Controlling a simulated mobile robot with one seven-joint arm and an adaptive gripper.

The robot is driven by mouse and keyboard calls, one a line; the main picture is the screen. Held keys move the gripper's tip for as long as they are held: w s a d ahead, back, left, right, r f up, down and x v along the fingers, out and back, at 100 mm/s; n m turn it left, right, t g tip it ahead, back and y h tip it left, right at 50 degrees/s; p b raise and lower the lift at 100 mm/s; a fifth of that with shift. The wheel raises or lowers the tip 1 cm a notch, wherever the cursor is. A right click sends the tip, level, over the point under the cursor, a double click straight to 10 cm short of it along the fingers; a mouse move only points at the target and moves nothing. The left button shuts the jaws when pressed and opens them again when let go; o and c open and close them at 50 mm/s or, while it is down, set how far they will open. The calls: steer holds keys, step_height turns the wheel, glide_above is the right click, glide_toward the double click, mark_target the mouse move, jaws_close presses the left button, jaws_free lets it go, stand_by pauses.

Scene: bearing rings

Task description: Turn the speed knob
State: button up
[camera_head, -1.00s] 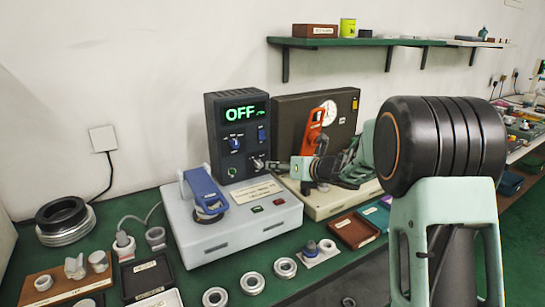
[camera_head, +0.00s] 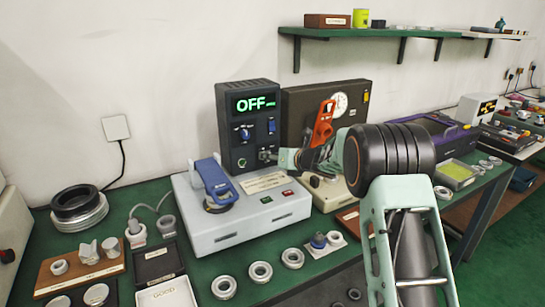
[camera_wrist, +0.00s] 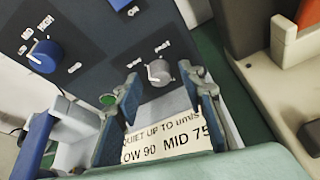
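The dark control box (camera_head: 230,108) stands at the back of a pale machine and its display reads OFF in green. In the wrist view its panel carries a grey knob (camera_wrist: 160,72) with a white pointer line and a blue knob (camera_wrist: 45,55) to the left. My gripper (camera_wrist: 160,78) is open, with one finger on each side of the grey knob; contact cannot be told. In the head view my gripper (camera_head: 273,156) is at the box's lower right, partly covering the grey knob.
A sign (camera_wrist: 165,142) lies below the panel. A blue lever clamp (camera_head: 214,182) stands on the pale machine (camera_head: 235,231), left of my gripper. An orange-handled tool (camera_head: 323,124) stands close on the right. Bearing rings (camera_head: 261,271) line the bench front.

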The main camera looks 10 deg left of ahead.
steer(key=shift+c, duration=0.7)
jaws_close()
